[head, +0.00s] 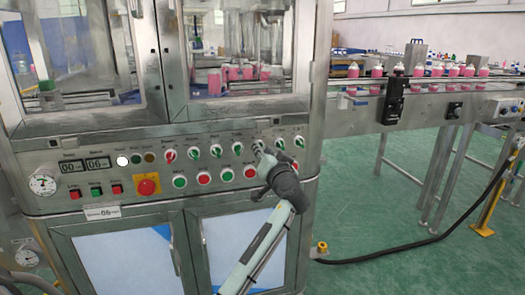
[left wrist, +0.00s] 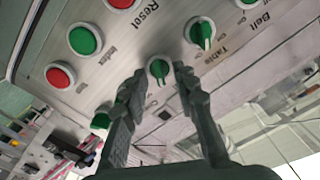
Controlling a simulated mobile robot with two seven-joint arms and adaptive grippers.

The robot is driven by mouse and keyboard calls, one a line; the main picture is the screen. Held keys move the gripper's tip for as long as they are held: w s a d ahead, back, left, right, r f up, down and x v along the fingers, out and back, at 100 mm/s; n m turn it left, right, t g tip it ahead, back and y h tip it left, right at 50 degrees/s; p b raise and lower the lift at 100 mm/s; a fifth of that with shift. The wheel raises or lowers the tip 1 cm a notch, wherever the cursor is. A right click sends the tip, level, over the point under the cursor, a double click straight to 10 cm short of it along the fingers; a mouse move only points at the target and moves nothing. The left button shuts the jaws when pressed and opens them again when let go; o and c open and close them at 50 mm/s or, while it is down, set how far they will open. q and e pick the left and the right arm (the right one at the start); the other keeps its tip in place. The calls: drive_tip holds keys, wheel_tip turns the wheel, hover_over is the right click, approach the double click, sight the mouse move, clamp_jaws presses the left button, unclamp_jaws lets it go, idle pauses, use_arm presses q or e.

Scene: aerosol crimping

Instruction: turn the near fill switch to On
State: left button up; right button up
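A green rotary switch (left wrist: 158,72) on the steel control panel sits between the two fingertips of my left gripper (left wrist: 159,75). Its pointer bar runs roughly up and down in the left wrist view; I cannot read its label or which position it is in. The fingers are apart, one on each side of the knob, with small gaps visible. In the head view my left gripper (head: 260,152) is at the panel's upper switch row, just right of the switch labelled Table (head: 238,148), and covers part of the switch there. My right gripper is not in view.
The Table switch also shows in the left wrist view (left wrist: 201,33). Green and red push buttons (head: 204,178) line the row below, with a red emergency stop (head: 146,186) at left. A conveyor (head: 430,99) carrying pink bottles runs to the right. Green floor is open there.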

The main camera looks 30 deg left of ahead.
use_arm(q)
drive_tip(key=v, duration=1.1)
drive_tip(key=shift+s, duration=0.15)
drive_tip(key=shift+d+f, duration=0.1)
drive_tip(key=shift+d, duration=0.1)
